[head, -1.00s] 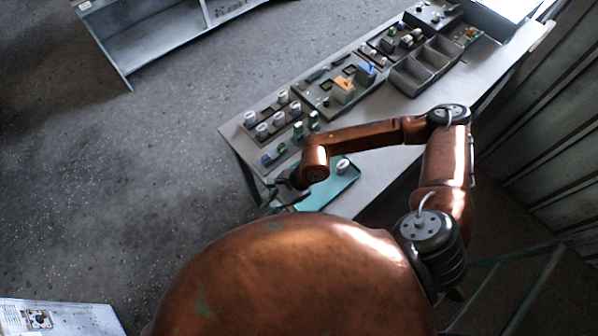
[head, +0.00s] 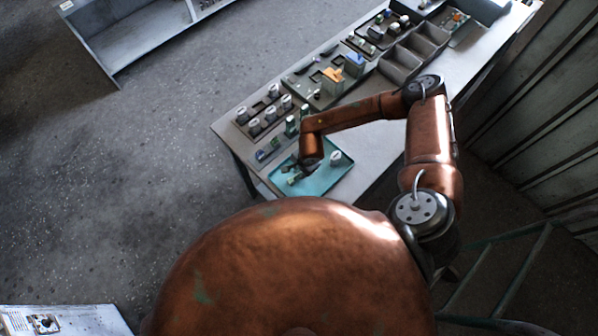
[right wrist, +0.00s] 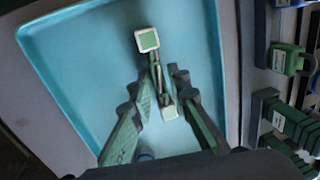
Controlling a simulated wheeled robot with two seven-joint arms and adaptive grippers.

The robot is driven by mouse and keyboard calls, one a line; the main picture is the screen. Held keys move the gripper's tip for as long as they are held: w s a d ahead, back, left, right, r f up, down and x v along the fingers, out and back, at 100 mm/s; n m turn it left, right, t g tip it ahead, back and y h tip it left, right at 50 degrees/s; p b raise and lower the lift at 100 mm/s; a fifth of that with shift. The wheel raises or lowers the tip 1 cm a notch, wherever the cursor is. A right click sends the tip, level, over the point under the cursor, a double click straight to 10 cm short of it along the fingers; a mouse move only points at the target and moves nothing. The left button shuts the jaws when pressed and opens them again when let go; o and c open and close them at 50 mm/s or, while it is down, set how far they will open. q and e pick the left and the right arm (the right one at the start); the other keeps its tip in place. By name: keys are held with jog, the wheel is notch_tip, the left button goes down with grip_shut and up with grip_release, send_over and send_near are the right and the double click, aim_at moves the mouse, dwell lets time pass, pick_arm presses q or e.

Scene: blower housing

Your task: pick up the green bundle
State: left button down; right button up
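The green bundle (right wrist: 156,72) lies on a teal tray (right wrist: 80,65). It has a square green end with a pale rim, thin dark strands and a smaller pale end. In the head view it shows only small, near the tray's left corner (head: 293,180). My right gripper (right wrist: 154,84) is open above the tray, with its fingers on either side of the strands and the smaller end. The square end lies beyond the fingertips. I cannot tell whether the fingers touch the bundle. My left gripper is not in view.
A white round part (head: 335,157) stands on the tray. Green blocks (head: 290,126) stand in a holder beside it. Holders with white parts and an orange block (head: 333,76), plus grey bins (head: 400,64), fill the table further back. The table's right strip is clear.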

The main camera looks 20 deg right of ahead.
jog(key=shift+f, duration=0.2)
jog(key=shift+c, duration=0.7)
grip_shut()
jog(key=shift+r, duration=0.15)
